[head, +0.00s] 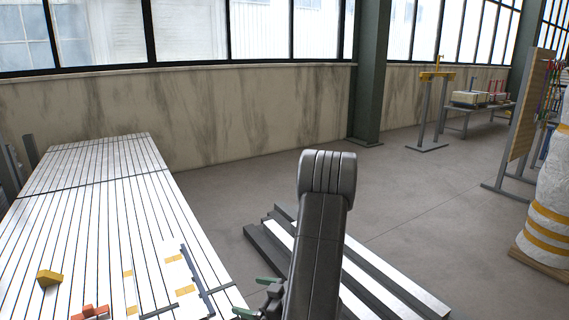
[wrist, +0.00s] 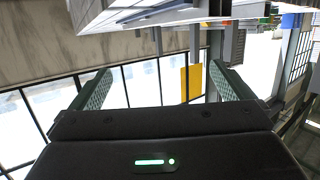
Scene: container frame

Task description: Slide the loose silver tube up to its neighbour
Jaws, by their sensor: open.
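My gripper (head: 256,297) is in the lower middle of the head view, beside the right edge of the slatted table, partly hidden by my own arm. In the wrist view its two green fingers (wrist: 160,72) stand wide apart with nothing between them. Long silver and grey bars (head: 365,285) lie side by side low on the floor behind my arm, which hides their middle. Thin dark grey bars (head: 196,284) lie on the table by white pieces with yellow patches. I cannot tell which piece is the loose silver tube or its neighbour.
The white slatted table (head: 110,190) fills the left. A yellow block (head: 49,278) and red blocks (head: 90,312) lie on its near part. A green pillar (head: 370,70), a yellow-topped stand (head: 435,105) and a wrapped stack (head: 549,205) stand farther off. The floor beyond is clear.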

